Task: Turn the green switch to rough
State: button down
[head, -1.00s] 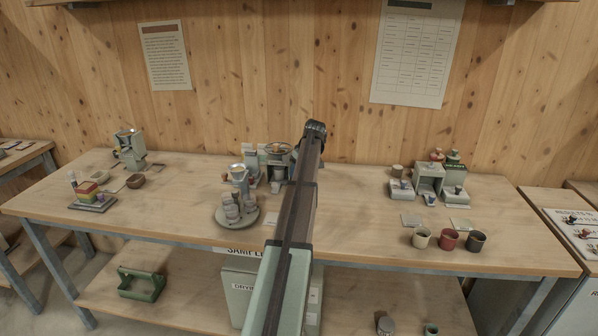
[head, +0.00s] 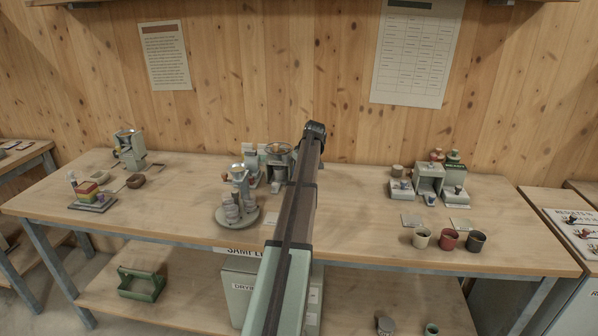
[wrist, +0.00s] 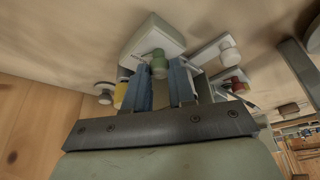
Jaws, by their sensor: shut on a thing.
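The green switch (wrist: 159,67) shows in the wrist view as a green knob with a pale end, on a pale box-like housing (wrist: 150,37). My gripper (wrist: 160,71) has its two blue fingers on either side of the knob and is shut on it. The fingers cover part of the knob's sides. I cannot read any rough mark or tell which setting the knob points to. In the head view, my arm hides the gripper and the switch.
A pale knob (wrist: 229,52) and a red knob (wrist: 236,84) sit close to the right of the fingers in the wrist view. A yellow knob (wrist: 120,94) is close on the left. In the head view, a round stand (head: 237,221) with pots stands left of my arm.

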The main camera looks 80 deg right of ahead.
jog(key=shift+m, duration=0.8)
jog(key=shift+h, duration=0.3)
jog(key=c, duration=0.9)
grip_release()
jog(key=shift+c, duration=0.2)
jog(key=v, duration=1.3)
jog(key=shift+r, duration=0.4)
jog(key=shift+w+a, duration=0.1)
